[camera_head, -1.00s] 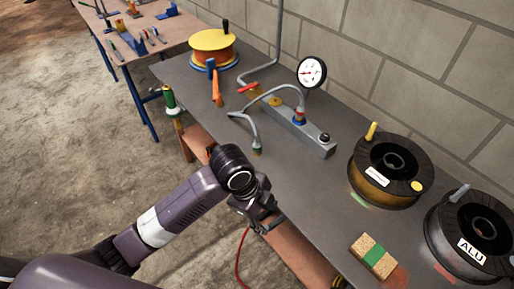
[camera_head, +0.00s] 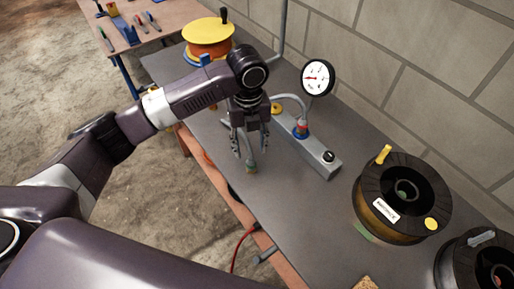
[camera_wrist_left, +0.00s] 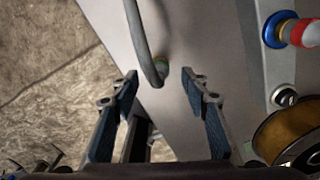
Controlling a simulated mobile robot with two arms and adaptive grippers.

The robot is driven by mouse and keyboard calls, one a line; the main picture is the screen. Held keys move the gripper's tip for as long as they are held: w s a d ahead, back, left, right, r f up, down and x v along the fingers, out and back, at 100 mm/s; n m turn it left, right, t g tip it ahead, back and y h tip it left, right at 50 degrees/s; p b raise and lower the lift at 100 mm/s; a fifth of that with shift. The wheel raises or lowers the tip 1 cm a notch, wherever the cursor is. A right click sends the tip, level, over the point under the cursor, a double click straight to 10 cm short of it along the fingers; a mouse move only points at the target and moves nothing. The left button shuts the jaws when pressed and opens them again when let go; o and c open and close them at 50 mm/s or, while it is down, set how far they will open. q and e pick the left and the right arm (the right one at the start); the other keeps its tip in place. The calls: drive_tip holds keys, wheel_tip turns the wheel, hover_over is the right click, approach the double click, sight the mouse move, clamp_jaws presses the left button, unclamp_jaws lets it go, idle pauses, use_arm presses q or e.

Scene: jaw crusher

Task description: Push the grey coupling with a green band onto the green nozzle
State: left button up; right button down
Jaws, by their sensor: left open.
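The grey coupling with a green band (camera_head: 251,168) is at the free end of a grey hose, over the bench near its front edge. It also shows in the left wrist view (camera_wrist_left: 159,67), small and partly covered by the hose, between and a little beyond the fingertips. My left gripper (camera_head: 250,146) is open and points down, with a finger on each side of the hose end. Its fingers (camera_wrist_left: 160,84) hold nothing. The green nozzle is not visible now; my left arm covers the left front edge of the bench. My right gripper is not in view.
The hose comes from a grey manifold block (camera_head: 319,160) with a pressure gauge (camera_head: 318,77) behind the gripper. Black spools (camera_head: 402,197) stand at the right. A yellow-topped orange reel (camera_head: 208,36) stands at the far left. The bench top in front of the manifold is clear.

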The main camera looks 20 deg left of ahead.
sight(251, 159)
use_arm(q)
drive_tip(key=shift+r, duration=0.1)
drive_tip(key=shift+s, duration=0.55)
wheel_tip(251, 159, down, 2)
drive_tip(key=shift+w+f, duration=0.1)
wheel_tip(251, 159, down, 5)
drive_tip(key=shift+d+r+p, duration=0.15)
drive_tip(key=shift+p, duration=0.6)
drive_tip(key=shift+f, duration=0.35)
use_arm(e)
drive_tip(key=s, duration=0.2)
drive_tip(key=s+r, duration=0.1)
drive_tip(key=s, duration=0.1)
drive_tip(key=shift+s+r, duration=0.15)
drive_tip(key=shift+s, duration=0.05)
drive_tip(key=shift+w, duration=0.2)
